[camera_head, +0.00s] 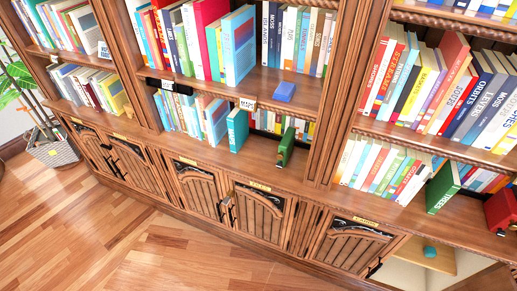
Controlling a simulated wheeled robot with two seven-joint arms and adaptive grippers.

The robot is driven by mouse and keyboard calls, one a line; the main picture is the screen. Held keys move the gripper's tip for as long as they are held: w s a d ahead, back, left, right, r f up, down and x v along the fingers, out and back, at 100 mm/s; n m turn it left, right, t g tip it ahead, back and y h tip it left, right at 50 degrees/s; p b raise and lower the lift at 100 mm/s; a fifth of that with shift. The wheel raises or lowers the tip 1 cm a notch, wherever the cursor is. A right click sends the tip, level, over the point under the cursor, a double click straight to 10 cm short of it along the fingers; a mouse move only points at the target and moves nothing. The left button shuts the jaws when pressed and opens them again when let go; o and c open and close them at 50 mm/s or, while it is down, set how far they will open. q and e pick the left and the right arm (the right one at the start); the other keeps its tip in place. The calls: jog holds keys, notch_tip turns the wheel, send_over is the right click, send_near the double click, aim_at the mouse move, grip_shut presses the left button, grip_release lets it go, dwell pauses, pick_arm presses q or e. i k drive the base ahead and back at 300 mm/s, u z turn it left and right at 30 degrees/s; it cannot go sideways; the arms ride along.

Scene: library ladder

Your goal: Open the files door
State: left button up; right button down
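A row of carved wooden cabinet doors runs along the bottom of the bookcase. Small gold labels sit above them, too small to read, so I cannot tell which is the files door. Toward the left are a dark-handled pair (130,165). A middle pair has a left door (200,190) and a right door (258,212) with dark handles where they meet; both look shut. Farther right is another door (345,248) with a dark handle at its lower right. Beside it a compartment (405,272) stands open, with a teal round object (430,252) on its wooden shelf. Neither gripper is in view.
Book-filled shelves (290,82) rise above the cabinets. A teal book (237,130), green books (286,147) and a red object (502,212) stand near the ledge's front. A potted plant (52,153) is at far left. The wooden floor (110,235) in front is clear.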

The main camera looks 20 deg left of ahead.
aim_at(267, 215)
jog(key=u, duration=0.35)
jog(key=k, duration=1.1)
jog(key=u, duration=1.35)
jog(key=i, duration=1)
jog(key=z, duration=0.7)
